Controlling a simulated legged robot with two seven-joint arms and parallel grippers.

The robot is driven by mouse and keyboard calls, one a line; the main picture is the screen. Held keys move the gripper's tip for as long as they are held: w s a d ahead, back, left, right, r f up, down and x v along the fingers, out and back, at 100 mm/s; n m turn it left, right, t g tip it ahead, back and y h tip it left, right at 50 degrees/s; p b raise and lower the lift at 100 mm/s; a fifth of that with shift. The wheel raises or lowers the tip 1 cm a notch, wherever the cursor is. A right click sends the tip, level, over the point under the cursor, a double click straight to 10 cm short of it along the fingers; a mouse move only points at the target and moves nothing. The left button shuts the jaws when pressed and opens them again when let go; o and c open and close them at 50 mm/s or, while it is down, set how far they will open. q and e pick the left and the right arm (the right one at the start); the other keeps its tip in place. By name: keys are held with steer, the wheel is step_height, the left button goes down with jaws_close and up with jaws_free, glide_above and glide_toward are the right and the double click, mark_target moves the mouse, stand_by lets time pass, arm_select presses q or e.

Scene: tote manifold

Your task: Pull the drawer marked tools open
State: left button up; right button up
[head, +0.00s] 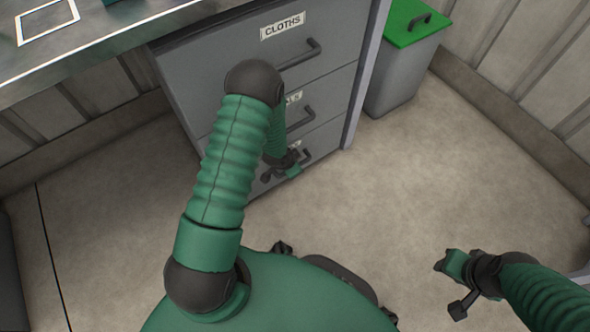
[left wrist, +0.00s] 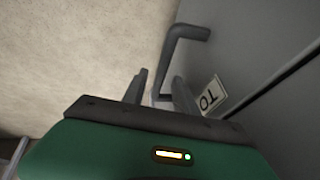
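The bottom drawer (head: 328,138) of a grey cabinet looks closed in the head view. Its label is mostly hidden by my arm there. In the left wrist view a label (left wrist: 209,97) shows the letters "TO", the rest cut off by the gripper. The dark bar handle (left wrist: 180,38) sticks out beside that label; it also shows in the head view (head: 304,158). My left gripper (left wrist: 158,90) is open at this handle, its fingers apart on either side of the handle's lower part. I cannot tell whether they touch it. My right gripper (head: 453,286) is open and empty over the floor.
Above are the top drawer marked CLOTHS (head: 230,65) and a middle drawer (head: 332,92), both closed with bar handles. A grey bin with a green lid (head: 405,25) stands right of the cabinet. A worktop (head: 90,50) lies at upper left. The floor before the cabinet is clear.

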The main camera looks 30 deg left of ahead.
arm_select(q)
steer(key=shift+w+f, duration=0.25)
steer(key=shift+f, duration=0.3)
jaws_close()
stand_by(1.0)
